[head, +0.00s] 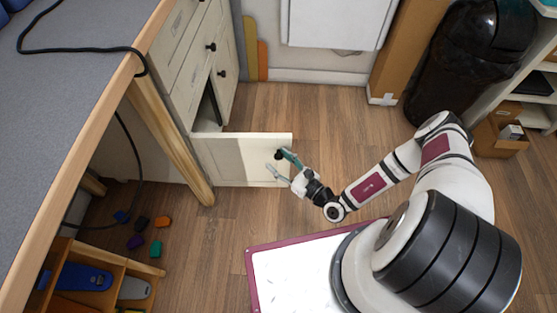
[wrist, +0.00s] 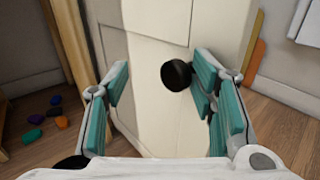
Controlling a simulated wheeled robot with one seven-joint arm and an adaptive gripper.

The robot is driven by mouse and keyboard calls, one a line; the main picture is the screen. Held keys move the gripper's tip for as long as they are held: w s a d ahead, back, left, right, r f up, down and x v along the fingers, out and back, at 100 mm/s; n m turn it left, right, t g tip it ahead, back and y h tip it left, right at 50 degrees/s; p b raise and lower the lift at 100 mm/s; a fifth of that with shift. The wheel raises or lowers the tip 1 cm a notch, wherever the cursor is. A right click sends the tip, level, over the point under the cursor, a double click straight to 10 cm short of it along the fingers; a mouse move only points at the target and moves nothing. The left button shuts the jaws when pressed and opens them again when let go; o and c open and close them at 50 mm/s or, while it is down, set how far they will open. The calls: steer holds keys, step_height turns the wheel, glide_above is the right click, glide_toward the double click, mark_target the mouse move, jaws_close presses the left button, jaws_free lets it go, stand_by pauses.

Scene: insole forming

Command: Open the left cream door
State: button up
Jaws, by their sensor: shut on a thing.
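The left cream door (head: 228,160) stands swung well out from the cream cabinet in the head view, with an open gap behind it. Its dark round knob (wrist: 177,75) shows in the wrist view, close to the right finger. My gripper (head: 281,163) is at the door's free end, shut on the door, with one finger on each side of it. In the wrist view, the cream door panel (wrist: 148,100) fills the space between the teal finger pads. The exact contact of the pads is hard to see.
The cabinet's other cream door (head: 224,85) is closed beside the opening. A wooden table leg (head: 180,150) stands close to the open door's hinge side. Several small coloured pieces (head: 156,248) lie on the floor at left. Bare wood floor (head: 330,135) lies right of the door.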

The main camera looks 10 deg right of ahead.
steer(key=v, duration=1.1)
steer(key=shift+d+f, duration=0.1)
